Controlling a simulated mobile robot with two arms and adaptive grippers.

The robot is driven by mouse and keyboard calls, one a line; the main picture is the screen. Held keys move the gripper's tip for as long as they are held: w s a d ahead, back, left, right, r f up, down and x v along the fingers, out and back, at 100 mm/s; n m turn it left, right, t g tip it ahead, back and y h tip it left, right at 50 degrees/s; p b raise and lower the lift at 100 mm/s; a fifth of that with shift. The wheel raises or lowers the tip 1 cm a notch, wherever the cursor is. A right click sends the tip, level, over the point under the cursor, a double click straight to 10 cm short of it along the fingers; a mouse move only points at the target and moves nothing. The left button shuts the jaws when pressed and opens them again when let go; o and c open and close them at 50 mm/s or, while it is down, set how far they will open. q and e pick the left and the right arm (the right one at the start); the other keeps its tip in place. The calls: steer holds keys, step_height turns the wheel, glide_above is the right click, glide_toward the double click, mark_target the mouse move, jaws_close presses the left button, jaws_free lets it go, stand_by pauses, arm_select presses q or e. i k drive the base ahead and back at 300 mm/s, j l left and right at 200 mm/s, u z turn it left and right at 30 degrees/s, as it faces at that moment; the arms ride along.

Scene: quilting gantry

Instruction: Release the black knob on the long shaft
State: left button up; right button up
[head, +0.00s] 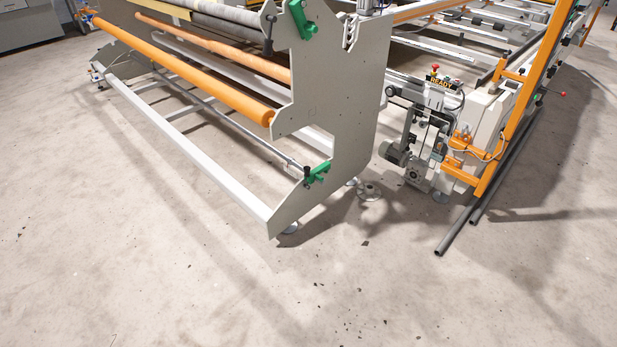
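A long thin grey shaft (237,127) runs low along the frame, from the far left to the grey end plate (338,85). Its near end meets a green clamp (318,173) on the lower arm of the plate. A small dark spot shows beside this clamp; I cannot tell whether it is the black knob. Higher up, a dark lever with a rounded end (268,47) hangs at the plate's left edge near a second green clamp (300,19). Neither of my grippers is in view.
An orange roller (190,70) and a white beam (185,145) run beside the shaft. Right of the plate stand a motor unit (398,152), an orange upright (525,100) and dark pipes (458,228) on the floor. The concrete floor (200,270) in front is clear.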

mark_target(307, 168)
steer(key=i+l, duration=0.65)
steer(key=i+l+z, duration=0.1)
steer(key=i+l, duration=1.05)
steer(key=i, duration=0.25)
